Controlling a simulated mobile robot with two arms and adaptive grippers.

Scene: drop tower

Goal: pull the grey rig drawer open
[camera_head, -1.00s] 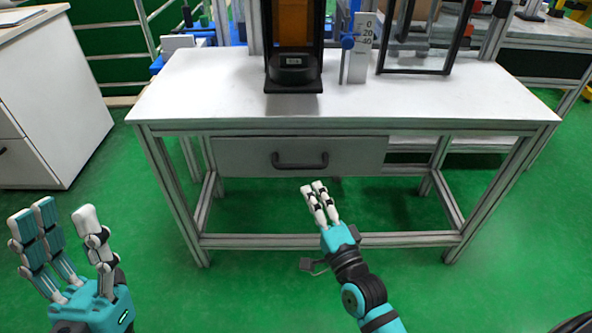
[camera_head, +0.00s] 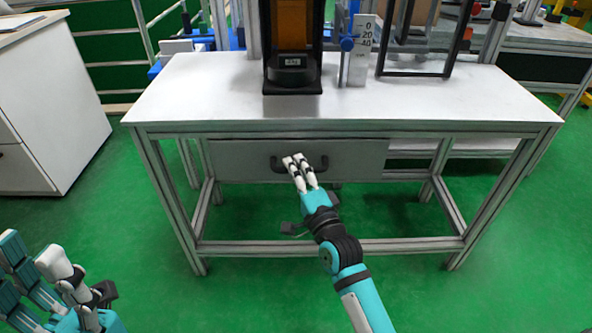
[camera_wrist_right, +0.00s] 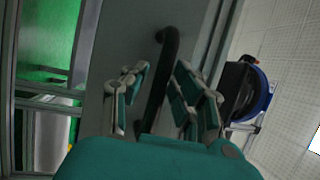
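The grey rig drawer (camera_head: 230,160) sits shut under the white tabletop. Its black bar handle (camera_head: 279,164) is on the drawer front, partly hidden by my right fingers. My right gripper (camera_head: 300,163) is at the handle in the head view. In the right wrist view the handle (camera_wrist_right: 167,75) runs between the spread fingers of my right gripper (camera_wrist_right: 160,95), with gaps beside it, so the gripper is open around it. My left gripper (camera_head: 40,270) is open and empty at the lower left, partly cut off by the frame.
The white bench table (camera_head: 200,95) carries a black drop-tower stand (camera_head: 292,85) and a scale marker (camera_head: 362,50). A white cabinet (camera_head: 60,110) stands at the left. Green floor in front of the table is free.

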